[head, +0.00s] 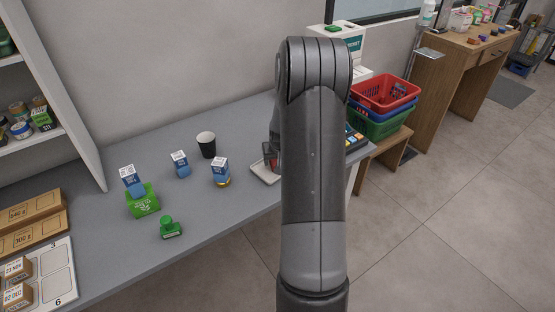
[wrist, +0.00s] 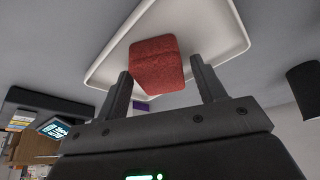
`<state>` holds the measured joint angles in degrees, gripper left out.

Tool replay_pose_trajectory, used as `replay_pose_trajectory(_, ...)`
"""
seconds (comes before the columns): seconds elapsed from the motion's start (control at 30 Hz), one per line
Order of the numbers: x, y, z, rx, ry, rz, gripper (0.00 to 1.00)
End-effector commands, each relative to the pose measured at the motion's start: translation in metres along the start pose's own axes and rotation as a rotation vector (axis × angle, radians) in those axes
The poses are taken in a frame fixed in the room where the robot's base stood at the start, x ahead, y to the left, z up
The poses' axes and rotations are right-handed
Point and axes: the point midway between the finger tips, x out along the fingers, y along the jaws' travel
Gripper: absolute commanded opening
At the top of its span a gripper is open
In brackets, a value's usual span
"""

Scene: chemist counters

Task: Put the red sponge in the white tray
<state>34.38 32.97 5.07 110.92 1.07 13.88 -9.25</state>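The red sponge (wrist: 156,65) shows in the wrist view between the two fingers of my gripper (wrist: 162,80), in front of the white tray (wrist: 105,68). The fingers are apart, and a gap shows between the sponge and the right finger. The sponge appears to be over or on the tray floor; whether it touches it is hard to tell. In the head view, the tray (head: 258,174) lies near the counter's front edge, partly hidden by my arm. My gripper (head: 269,153) is just above it, with a bit of red showing.
A black cup (head: 206,145) and a blue-and-white box on a yellow-based can (head: 221,172) stand left of the tray. Farther left are another box (head: 180,164), a green box (head: 143,201) and a green stamp (head: 170,228). Stacked baskets (head: 385,93) stand right of my arm.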

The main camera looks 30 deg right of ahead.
Motion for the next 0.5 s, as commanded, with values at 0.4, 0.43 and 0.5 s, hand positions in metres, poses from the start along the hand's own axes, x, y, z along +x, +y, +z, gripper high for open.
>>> replay_pose_trajectory(0.4,-0.01,0.0,-0.002,0.0,0.001,0.0,0.66)
replay_pose_trajectory(0.43,-0.014,0.0,-0.002,0.0,0.002,0.0,0.66)
replay_pose_trajectory(0.5,-0.024,0.0,-0.002,0.0,0.003,0.001,0.66)
